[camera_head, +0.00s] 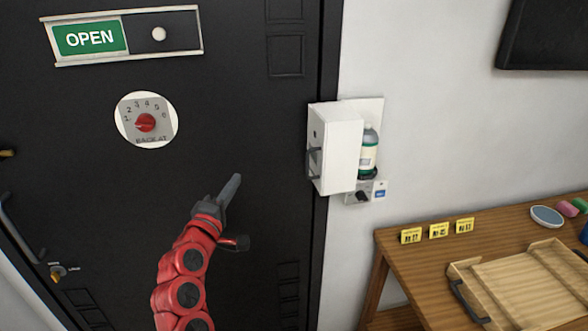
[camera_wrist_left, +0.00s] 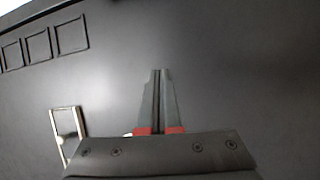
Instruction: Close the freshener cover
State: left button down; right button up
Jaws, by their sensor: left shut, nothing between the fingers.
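The freshener cover (camera_head: 335,150) is a white box-shaped lid with a dark handle on its left side. It is swung open to the left of its white wall backplate (camera_head: 374,106). A bottle (camera_head: 369,150) with a green and white label shows uncovered on the backplate. My left gripper (camera_head: 231,187) is shut and empty, in front of the black door, left of and a little below the cover and apart from it. In the left wrist view its fingers (camera_wrist_left: 159,100) are together against a plain dark surface. My right gripper is in neither view.
The black door (camera_head: 240,90) bears an OPEN sign (camera_head: 91,38) and a red dial (camera_head: 145,122). A wooden table (camera_head: 420,260) at the lower right holds yellow tags (camera_head: 438,231), a wooden tray (camera_head: 530,290) and a round dish (camera_head: 547,216).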

pick_arm(q)
jog(key=s+d+r+m+g+h, duration=0.2)
jog(key=s+d+r+g+h, duration=0.1)
jog(key=s+d+h, duration=0.15)
jog(key=w+d+p, duration=0.6)
jog(key=w+d, duration=0.2)
jog(key=d, duration=0.1)
jog(key=shift+w+f, duration=0.15)
jog(key=shift+f, duration=0.05)
jog(key=shift+d, duration=0.15)
